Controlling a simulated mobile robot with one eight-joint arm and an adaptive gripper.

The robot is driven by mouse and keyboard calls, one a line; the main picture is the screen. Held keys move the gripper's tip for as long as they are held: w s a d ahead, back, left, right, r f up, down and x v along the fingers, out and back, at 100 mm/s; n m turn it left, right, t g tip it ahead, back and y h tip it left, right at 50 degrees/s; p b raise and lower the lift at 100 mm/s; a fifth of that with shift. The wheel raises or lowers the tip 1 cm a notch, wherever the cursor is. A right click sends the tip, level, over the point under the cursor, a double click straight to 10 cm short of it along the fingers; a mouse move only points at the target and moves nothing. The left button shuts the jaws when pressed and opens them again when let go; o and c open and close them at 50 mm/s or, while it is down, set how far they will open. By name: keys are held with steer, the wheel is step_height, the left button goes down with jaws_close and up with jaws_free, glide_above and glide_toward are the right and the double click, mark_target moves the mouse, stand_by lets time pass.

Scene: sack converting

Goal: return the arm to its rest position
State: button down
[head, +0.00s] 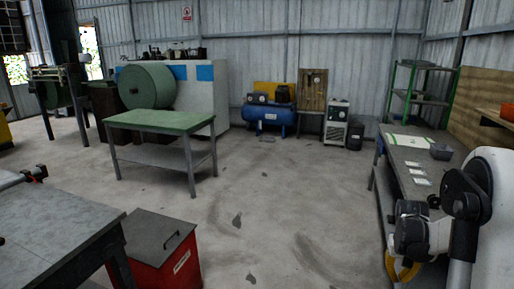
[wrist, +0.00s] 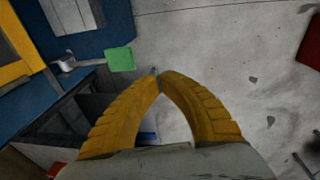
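My gripper (head: 403,272) is at the lower right of the head view, in front of the near end of the right workbench, with its yellow fingers hanging down. In the wrist view the two yellow fingers of my gripper (wrist: 159,76) arch together and their tips meet. Nothing is seen held between them. My white and black arm folds close to my body at the right edge of the head view.
A red lidded box (head: 160,250) stands beside the dark table (head: 55,225) at lower left. A green-topped table (head: 160,121) stands farther back. The middle floor is clear.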

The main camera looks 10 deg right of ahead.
steer(key=s+a+r+n+t, duration=0.1)
steer(key=s+a+r+t, duration=0.1)
steer(key=a+r, duration=0.7)
steer(key=s+a+r+n+t, duration=0.1)
steer(key=a+r+n+t, duration=0.1)
steer(key=a+r, duration=0.65)
steer(key=s+a+n+t+y, duration=0.1)
steer(key=s+a, duration=0.4)
steer(key=a, duration=0.3)
steer(key=s+a+n+t, duration=0.1)
steer(key=s+a+t, duration=0.1)
steer(key=s+a, duration=0.3)
steer(key=a, duration=0.3)
steer(key=shift+s+f+y, duration=0.15)
steer(key=shift+s+y, duration=0.25)
